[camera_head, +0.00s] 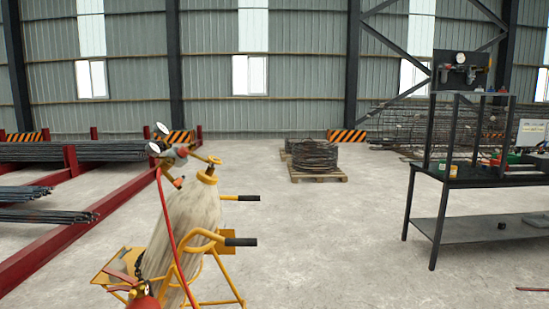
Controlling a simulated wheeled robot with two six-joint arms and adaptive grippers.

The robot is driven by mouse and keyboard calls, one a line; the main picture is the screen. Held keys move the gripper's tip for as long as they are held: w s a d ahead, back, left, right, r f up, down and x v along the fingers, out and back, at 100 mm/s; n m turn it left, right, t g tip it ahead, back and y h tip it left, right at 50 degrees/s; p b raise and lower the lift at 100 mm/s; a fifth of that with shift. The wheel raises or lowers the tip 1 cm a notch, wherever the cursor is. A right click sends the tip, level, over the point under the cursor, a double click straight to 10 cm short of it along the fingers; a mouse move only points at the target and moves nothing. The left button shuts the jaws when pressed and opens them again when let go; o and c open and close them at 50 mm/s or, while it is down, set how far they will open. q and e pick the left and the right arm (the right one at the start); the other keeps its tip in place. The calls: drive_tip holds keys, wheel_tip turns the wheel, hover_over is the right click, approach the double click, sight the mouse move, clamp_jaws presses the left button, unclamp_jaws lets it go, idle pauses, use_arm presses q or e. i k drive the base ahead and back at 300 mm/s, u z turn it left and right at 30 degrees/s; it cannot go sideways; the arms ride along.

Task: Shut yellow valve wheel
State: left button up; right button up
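A pale, dusty gas cylinder (195,210) stands tilted in a yellow cart (222,272) left of centre in the head view. A small yellow wheel (214,160) sits at the cylinder's top, just above a yellow collar (207,176). I cannot tell from this view how far the valve is turned. A regulator (175,156) with two round gauges is beside the wheel on its left, and a red hose (169,215) hangs down from it. Neither of my grippers is in view.
The cart's two black-gripped handles (242,198) point right. A red extinguisher-like bottle (145,301) is low in front. Red racks with steel bars (70,151) stand left, a coil on a pallet (316,174) behind, a dark workbench (470,178) right. The floor between is clear.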

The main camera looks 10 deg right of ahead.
sight(216, 160)
drive_tip(key=z, duration=0.5)
drive_tip(key=i, duration=0.95)
drive_tip(key=u, duration=0.55)
drive_tip(key=i, duration=0.8)
drive_tip(key=u, duration=0.75)
